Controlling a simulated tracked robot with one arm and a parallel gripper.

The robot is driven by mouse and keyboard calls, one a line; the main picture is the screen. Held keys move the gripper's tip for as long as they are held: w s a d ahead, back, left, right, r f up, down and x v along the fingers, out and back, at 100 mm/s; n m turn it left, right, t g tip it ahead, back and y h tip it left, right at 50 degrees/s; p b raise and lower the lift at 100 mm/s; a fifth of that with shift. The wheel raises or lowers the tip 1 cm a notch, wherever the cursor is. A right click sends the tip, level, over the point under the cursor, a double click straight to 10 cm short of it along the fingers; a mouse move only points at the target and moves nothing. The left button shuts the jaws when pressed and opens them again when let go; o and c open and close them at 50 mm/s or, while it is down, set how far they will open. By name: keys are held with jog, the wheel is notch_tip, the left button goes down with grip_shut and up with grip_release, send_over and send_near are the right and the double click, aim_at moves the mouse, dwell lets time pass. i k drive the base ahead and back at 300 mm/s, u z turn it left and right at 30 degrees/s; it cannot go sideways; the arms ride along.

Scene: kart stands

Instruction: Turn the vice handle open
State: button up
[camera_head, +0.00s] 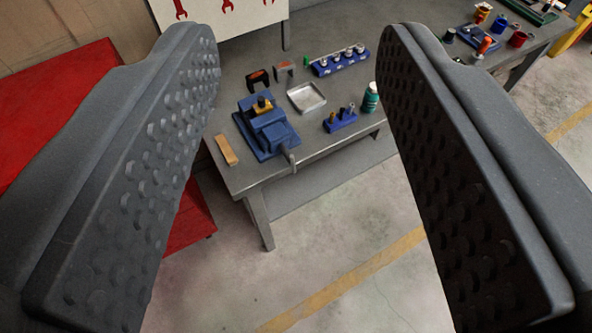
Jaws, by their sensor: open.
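A blue vice (268,133) sits on the grey workbench (244,181) near its front edge. Its grey handle (289,158) sticks out at the front, over the bench edge. A small yellow and dark piece (262,104) shows at the top of the vice; I cannot tell if it is clamped. My gripper (303,35) is open and empty, its two dark studded fingers wide apart at the left and right of the picture. The vice and its handle show between the fingers, farther away and untouched.
Beside the vice are a metal tray (322,99), a blue holder (341,123), a green bottle (371,98) and a wooden strip (226,150). A blue rack (340,62) stands behind. A red cabinet (60,110) is at the left. The floor (300,260) in front is clear.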

aim_at(287, 154)
jog(key=k, duration=1.3)
jog(key=z, duration=0.65)
jog(key=i, duration=1.7)
jog(key=u, duration=0.75)
jog(key=i, duration=0.45)
jog(key=u, duration=0.3)
